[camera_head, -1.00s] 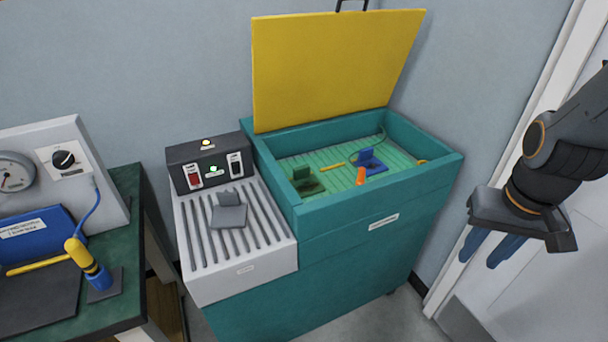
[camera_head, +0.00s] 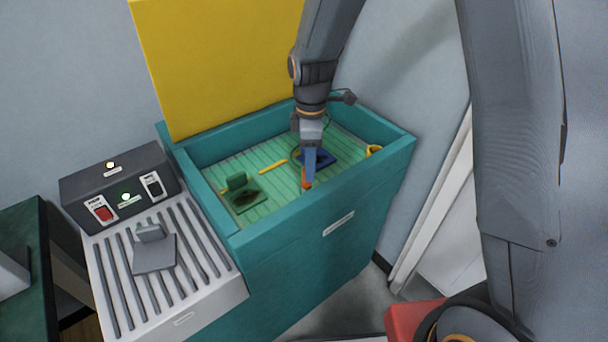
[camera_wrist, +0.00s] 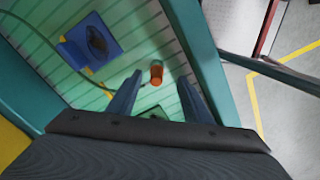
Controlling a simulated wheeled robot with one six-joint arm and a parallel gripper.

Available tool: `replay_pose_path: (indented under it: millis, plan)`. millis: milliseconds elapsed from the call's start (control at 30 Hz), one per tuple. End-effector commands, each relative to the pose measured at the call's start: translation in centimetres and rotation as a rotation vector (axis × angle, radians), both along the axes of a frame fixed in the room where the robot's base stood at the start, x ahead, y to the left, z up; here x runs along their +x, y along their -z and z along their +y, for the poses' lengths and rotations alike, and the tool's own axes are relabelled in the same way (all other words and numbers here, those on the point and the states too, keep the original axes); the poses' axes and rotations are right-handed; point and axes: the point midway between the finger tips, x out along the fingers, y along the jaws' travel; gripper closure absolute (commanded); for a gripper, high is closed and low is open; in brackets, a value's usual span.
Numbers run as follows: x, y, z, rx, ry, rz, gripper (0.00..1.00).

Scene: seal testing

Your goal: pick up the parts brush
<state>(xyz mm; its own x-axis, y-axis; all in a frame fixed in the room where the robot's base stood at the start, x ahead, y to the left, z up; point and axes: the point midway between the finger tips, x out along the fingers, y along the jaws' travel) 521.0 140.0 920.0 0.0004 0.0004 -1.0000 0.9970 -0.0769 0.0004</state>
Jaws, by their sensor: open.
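The parts brush, which I take to be the short orange piece (camera_head: 307,185), is in the teal basin (camera_head: 240,240), near its front wall. In the wrist view its orange end (camera_wrist: 156,73) shows between my two blue fingers, with a thin dark hose running towards it. My gripper (camera_head: 309,170) points down into the basin right over the brush. In the wrist view my gripper (camera_wrist: 156,86) is open, a finger on either side of the orange end, with gaps on both sides. I cannot tell how far below the fingertips the brush is.
A blue plate with a bracket (camera_wrist: 95,40) lies beside the brush. A green bracket piece (camera_head: 241,194) and a yellow stick (camera_head: 272,167) lie further left. The yellow lid (camera_head: 215,65) stands open behind. A ribbed grey drain board (camera_head: 165,270) adjoins the left side.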

Motion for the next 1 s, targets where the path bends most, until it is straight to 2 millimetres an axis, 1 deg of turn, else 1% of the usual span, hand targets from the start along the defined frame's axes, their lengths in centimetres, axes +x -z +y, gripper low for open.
replay_pose_path:
  millis: [33, 133, 533, 800, 1000]
  plan:
    - [0.3, 0.6, 0.3, 0.0, -0.02, 0.001, 0.54]
    - [0.3, 1.2, 0.7, -0.002, -0.044, 0.004, 0.54]
    - [0.1, 4.3, 1.3, -0.001, -0.048, 0.003, 0.54]
    - [0.0, 7.5, 1.5, -0.001, -0.044, 0.004, 0.54]
    - [0.1, 8.5, 1.4, 0.0, -0.043, 0.001, 0.54]
